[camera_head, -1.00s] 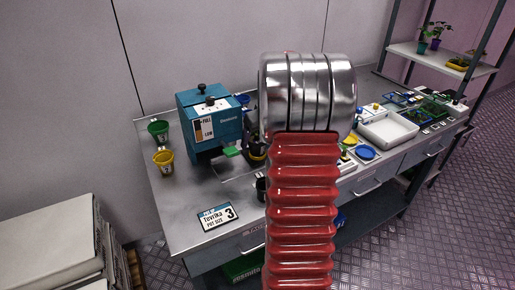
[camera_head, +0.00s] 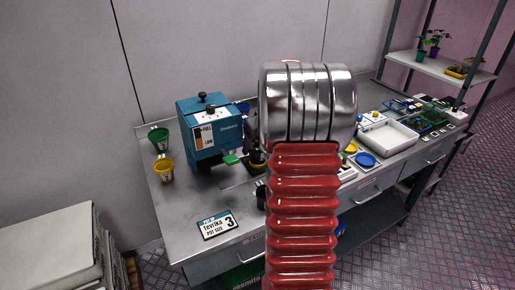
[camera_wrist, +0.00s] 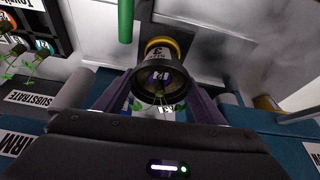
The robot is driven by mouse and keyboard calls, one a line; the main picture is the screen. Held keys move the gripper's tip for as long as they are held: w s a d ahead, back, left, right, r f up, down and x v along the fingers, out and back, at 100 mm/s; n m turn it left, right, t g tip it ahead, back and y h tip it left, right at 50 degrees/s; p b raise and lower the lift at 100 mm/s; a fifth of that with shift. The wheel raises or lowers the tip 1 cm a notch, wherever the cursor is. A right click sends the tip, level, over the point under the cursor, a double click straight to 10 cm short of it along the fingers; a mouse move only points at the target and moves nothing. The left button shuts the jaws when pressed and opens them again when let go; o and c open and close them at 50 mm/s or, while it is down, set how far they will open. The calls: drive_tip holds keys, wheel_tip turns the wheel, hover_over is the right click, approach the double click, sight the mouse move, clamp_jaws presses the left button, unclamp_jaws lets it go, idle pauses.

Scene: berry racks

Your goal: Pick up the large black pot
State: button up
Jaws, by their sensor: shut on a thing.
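My gripper (camera_wrist: 160,105) is seen in the wrist view, its two dark fingers on either side of a black pot (camera_wrist: 160,82). It is shut on this pot. The pot's open mouth faces the camera, a label with a 3 is on its side, and a yellow band is at its far end. Thin green stems show at the mouth. In the head view my red and silver arm hides the gripper and most of the area behind it. A dark pot-like thing (camera_head: 256,162) partly shows left of the arm, beside the teal machine.
The teal machine (camera_head: 217,150) stands on the metal table (camera_head: 185,215). A green pot (camera_head: 159,139) and a yellow pot (camera_head: 164,170) are at its left. A sign with a 3 (camera_head: 217,224) lies near the front edge. A white tray (camera_head: 388,137) is at the right.

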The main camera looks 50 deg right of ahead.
wheel_tip(320, 180, up, 28)
drive_tip(key=shift+f, duration=0.25)
idle(0.7)
